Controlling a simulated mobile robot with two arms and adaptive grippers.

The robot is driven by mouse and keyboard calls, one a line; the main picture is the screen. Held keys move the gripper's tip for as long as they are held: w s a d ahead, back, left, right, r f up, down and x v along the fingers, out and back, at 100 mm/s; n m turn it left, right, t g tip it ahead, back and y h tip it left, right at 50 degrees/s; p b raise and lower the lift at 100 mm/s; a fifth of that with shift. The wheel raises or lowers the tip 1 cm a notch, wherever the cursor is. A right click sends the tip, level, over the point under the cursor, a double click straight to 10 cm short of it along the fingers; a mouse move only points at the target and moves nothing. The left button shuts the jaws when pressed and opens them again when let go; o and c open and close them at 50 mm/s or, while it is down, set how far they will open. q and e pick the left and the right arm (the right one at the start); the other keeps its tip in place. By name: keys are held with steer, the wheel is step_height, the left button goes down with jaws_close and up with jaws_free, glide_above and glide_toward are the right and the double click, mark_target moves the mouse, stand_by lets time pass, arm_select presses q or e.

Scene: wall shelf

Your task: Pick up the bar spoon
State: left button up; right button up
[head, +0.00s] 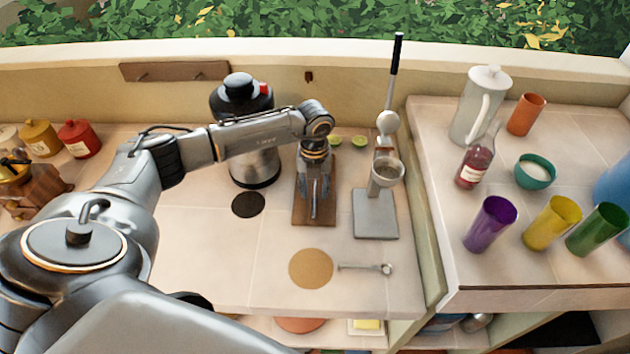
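A small metal spoon (366,268), which looks like the bar spoon, lies flat on the counter near its front edge. My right gripper is not in view.
The lever press (376,222) stands behind the spoon, its long black handle upright. The tan mat (311,269) lies left of the spoon. A raised counter on the right holds a bottle (474,165) and several cups. The counter left of the mat is clear.

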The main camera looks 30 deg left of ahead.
arm_select(q)
steer(key=shift+w+f, duration=0.1)
steer(key=shift+f, duration=0.15)
jaws_close()
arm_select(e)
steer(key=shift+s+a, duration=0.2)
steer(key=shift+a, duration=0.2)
arm_select(q)
steer(key=shift+r, duration=0.1)
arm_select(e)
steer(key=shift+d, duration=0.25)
